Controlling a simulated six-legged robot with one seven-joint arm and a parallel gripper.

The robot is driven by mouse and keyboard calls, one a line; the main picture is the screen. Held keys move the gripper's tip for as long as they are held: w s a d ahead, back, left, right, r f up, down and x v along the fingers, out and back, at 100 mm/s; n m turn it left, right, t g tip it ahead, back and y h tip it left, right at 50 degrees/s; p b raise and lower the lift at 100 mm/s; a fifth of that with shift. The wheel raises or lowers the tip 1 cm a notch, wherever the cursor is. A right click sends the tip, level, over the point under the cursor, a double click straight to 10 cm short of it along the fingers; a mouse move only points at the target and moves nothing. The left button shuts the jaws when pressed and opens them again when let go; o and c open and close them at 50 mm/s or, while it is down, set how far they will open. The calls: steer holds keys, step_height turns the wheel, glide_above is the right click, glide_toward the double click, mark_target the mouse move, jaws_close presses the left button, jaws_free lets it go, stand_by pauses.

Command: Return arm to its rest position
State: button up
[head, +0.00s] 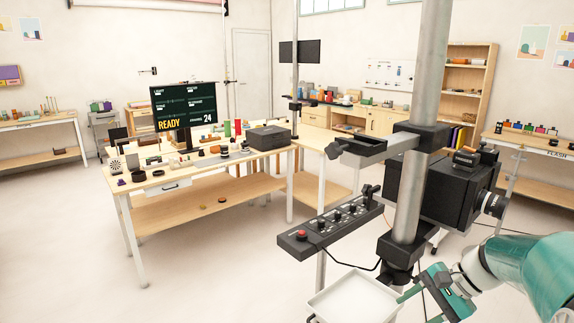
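My arm shows at the lower right of the head view as a teal and white link reaching in from the right edge. Its end, my gripper (412,292), is beside the right side of a white tray (345,301).
A grey metal column (412,190) carries a black camera (440,188) and a control box with a red button (303,234), close to my arm. A wooden workbench (200,172) with a screen (186,107) stands at left. Open floor lies in front of it.

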steer(key=s+a+r+n+t+h, duration=0.1)
steer(key=s+a+r+n+h, duration=0.1)
steer(key=s+a+n, duration=0.4)
steer(key=s+a+r+n+t+h, duration=0.2)
steer(key=s+a+n+h, duration=0.3)
steer(key=s+a, duration=0.3)
steer(key=shift+s+r+n, duration=0.5)
steer(key=shift+s+r, duration=0.35)
